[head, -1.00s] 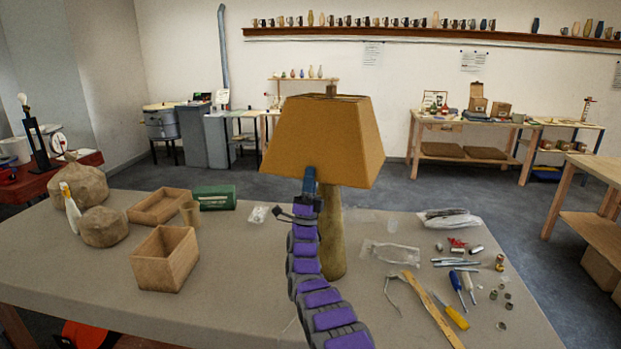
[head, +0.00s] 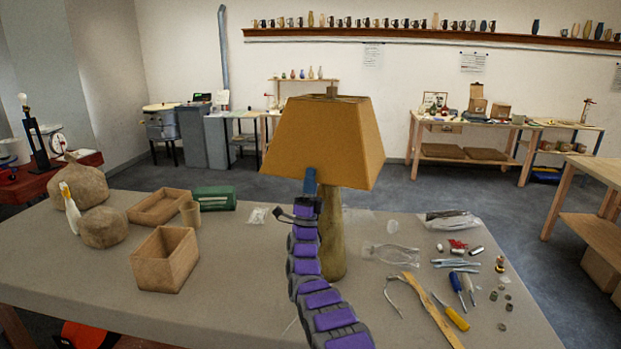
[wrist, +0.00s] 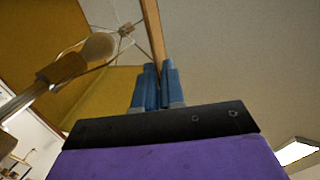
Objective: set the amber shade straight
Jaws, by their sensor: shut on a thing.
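The amber shade (head: 322,138) sits on the lamp with its tan base (head: 331,235) standing on the table. The shade looks slightly tilted, its lower edge a little lower at the right. My gripper (head: 310,182) is at the shade's lower front edge. In the wrist view my gripper's blue fingers (wrist: 158,85) are shut on the shade's rim (wrist: 153,35). My arm hides part of the lamp base.
Tools (head: 455,318), a wooden strip (head: 432,310) and plastic bags (head: 395,253) lie on the right. The table (head: 80,285) is clear at the front left.

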